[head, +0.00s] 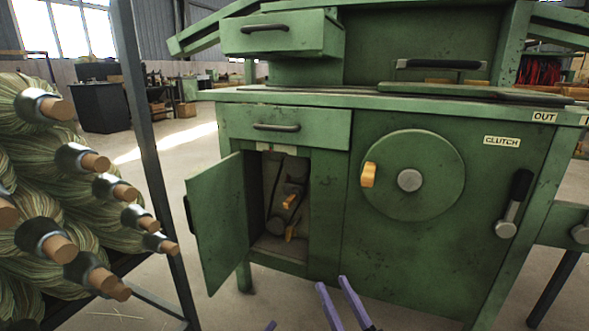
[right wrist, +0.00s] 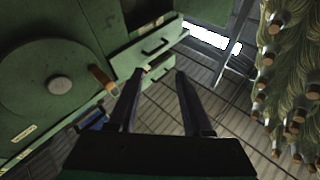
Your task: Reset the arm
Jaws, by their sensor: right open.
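My right gripper (head: 332,284) shows as two purple fingers at the bottom of the head view, low in front of the green machine (head: 335,215). In the right wrist view its dark fingers (right wrist: 161,74) are apart with nothing between them. A small purple tip (head: 271,326) at the bottom edge looks like part of my left gripper; the rest is out of frame. The machine's round wheel (head: 425,160) has an orange handle (head: 368,175) on its left side. A black-handled clutch lever (head: 515,203) is right of the wheel, under the CLUTCH label. Neither gripper touches the machine.
The cabinet door (head: 217,222) stands open at the left, showing a belt and orange parts (head: 290,200) inside. A rack post (head: 150,150) and broom bundles (head: 60,190) with wooden handles crowd the left. The floor in front of the machine is free.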

